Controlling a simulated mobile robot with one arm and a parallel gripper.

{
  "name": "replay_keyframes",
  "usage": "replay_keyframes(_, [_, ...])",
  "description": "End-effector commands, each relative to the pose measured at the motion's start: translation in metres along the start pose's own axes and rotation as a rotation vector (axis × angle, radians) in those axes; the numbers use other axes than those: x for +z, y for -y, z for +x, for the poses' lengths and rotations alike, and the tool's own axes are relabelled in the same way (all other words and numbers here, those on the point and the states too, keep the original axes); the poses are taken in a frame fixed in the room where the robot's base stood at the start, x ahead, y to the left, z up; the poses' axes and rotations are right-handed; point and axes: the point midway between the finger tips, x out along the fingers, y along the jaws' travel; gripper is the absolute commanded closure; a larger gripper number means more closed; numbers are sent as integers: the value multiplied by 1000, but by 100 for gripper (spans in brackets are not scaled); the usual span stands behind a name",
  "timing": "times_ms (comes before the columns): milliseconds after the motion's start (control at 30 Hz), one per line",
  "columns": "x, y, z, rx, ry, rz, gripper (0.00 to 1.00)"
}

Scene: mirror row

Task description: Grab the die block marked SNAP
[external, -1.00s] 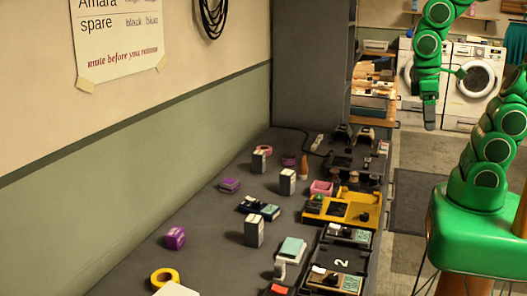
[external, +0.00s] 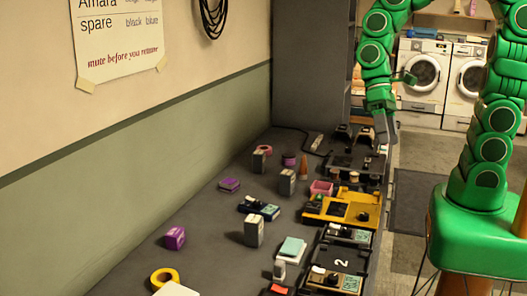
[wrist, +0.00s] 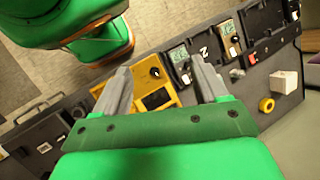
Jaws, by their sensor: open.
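I cannot read the mark SNAP on any block. Small blocks stand on the dark bench in the external view: a purple block (external: 175,238) near the wall, a flatter purple piece (external: 229,185) behind it, and upright grey-white blocks (external: 254,232), (external: 287,182) and (external: 259,161). Which of them is the die block, I cannot tell. My gripper (external: 386,136) hangs over the far right part of the bench, near its edge. In the wrist view my gripper (wrist: 163,83) has its two fingers spread wide, with nothing between them but the view of a yellow pedal (wrist: 148,84) below.
The yellow pedal also shows in the external view (external: 343,207), among dark pedals along the bench's right side. A pink tray (external: 321,188), an orange cone (external: 304,169) and a yellow tape roll (external: 165,277) stand on the bench. A dark cabinet (external: 311,70) rises behind.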

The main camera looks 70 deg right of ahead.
Motion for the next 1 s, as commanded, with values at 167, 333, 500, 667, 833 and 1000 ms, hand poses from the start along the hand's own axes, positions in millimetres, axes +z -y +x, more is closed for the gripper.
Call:
replay_keyframes(167, [-25,28,9,-87,56,75,28])
replay_keyframes(333, [-48,51,18,-165,108,154,28])
replay_keyframes(500, [-74,73,26,-241,158,240,28])
replay_keyframes(667, [-100,91,35,-310,207,328,28])
replay_keyframes(833, [-130,107,45,-378,258,429,28])
replay_keyframes(1000, [-163,120,56,-446,303,535,28])
